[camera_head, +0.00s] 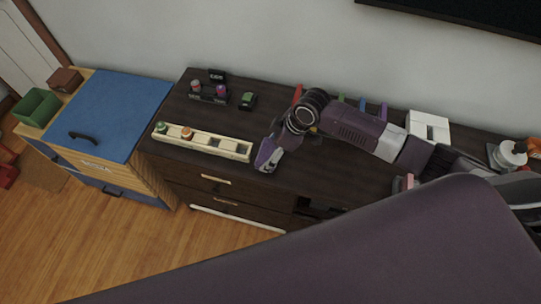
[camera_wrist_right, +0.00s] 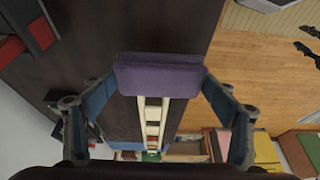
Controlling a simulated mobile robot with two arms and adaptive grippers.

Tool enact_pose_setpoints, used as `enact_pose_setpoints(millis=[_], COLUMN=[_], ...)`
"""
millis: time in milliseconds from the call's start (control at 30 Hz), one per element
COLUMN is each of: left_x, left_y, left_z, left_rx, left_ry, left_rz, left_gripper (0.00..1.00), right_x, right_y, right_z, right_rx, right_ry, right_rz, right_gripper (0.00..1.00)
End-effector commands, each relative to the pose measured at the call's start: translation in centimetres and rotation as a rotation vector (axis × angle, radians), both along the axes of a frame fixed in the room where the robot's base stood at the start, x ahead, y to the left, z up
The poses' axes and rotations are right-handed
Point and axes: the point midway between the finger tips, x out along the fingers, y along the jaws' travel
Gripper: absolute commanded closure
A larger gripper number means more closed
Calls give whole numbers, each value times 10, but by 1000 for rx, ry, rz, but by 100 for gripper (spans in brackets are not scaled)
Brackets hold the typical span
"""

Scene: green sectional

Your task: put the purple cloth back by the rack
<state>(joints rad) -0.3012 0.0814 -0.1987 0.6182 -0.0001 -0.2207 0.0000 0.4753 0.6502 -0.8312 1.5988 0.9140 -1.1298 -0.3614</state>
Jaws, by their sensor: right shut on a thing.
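The purple cloth (camera_wrist_right: 160,78) is a folded, flat block between the fingertips of my right gripper (camera_head: 268,152). It also shows at the gripper's tip in the head view (camera_head: 265,156). My right gripper is shut on it, above the front part of the dark dresser top. A long cream rack (camera_head: 224,146) with slots lies just left of the gripper, with a green-topped and an orange-topped item at its left end. In the wrist view the rack (camera_wrist_right: 153,115) runs beyond the cloth, which overlaps its near end in the picture. My left gripper is in neither view.
A small dark stand with bottles (camera_head: 208,93) and a green toy car (camera_head: 248,101) sit at the back. Coloured upright pieces (camera_head: 362,104) and a white box (camera_head: 428,126) stand behind my arm. A blue-topped cabinet (camera_head: 110,110) is at left.

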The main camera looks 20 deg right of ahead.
Motion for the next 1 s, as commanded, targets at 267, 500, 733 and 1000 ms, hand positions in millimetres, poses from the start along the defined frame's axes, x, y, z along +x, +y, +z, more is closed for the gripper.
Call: enact_pose_setpoints(millis=[267,500,733,1000], left_x=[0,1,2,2], left_y=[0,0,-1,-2], left_z=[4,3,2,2], left_rx=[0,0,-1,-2], left_ry=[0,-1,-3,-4], left_rz=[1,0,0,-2], left_gripper=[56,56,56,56], right_x=[-1,0,0,-1], right_y=[1,0,0,0], right_z=[-34,-38,-41,-41], right_rx=[1,1,1,1], right_ry=[2,1,1,1], right_rz=[0,0,0,0], right_gripper=[44,44,18,4])
